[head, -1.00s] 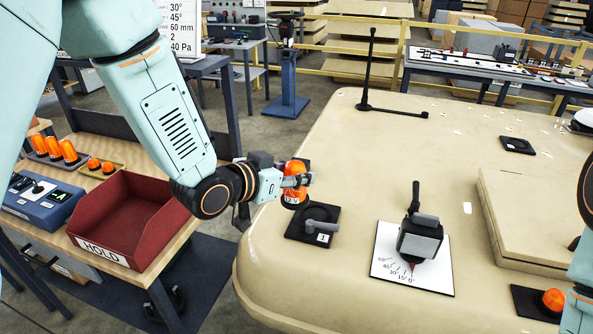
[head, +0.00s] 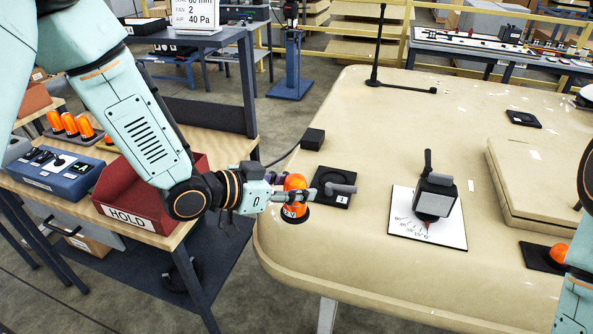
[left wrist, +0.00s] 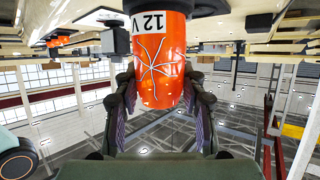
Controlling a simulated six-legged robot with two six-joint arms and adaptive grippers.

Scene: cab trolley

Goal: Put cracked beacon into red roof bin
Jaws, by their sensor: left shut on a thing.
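My left gripper (head: 297,197) is shut on the cracked beacon (head: 294,211), an orange cylinder with a dark base. In the head view it appears over the left edge of the beige roof, left of and nearer than the black pad marked 1 (head: 323,194). In the left wrist view the beacon (left wrist: 160,72) sits between the two fingers, with white star-shaped cracks and a "12 V" label; that view looks upside down. The red bin (head: 126,197), labelled HOLD, stands on the wooden bench at the left, partly behind my left arm. My right gripper is out of view.
A blue control box (head: 60,174) and several orange beacons (head: 70,124) sit on the bench, left of the bin. On the roof are a grey-black device on a white dial plate (head: 447,229), a black box (head: 313,139) and another orange lamp (head: 559,254). A gap separates bench and roof.

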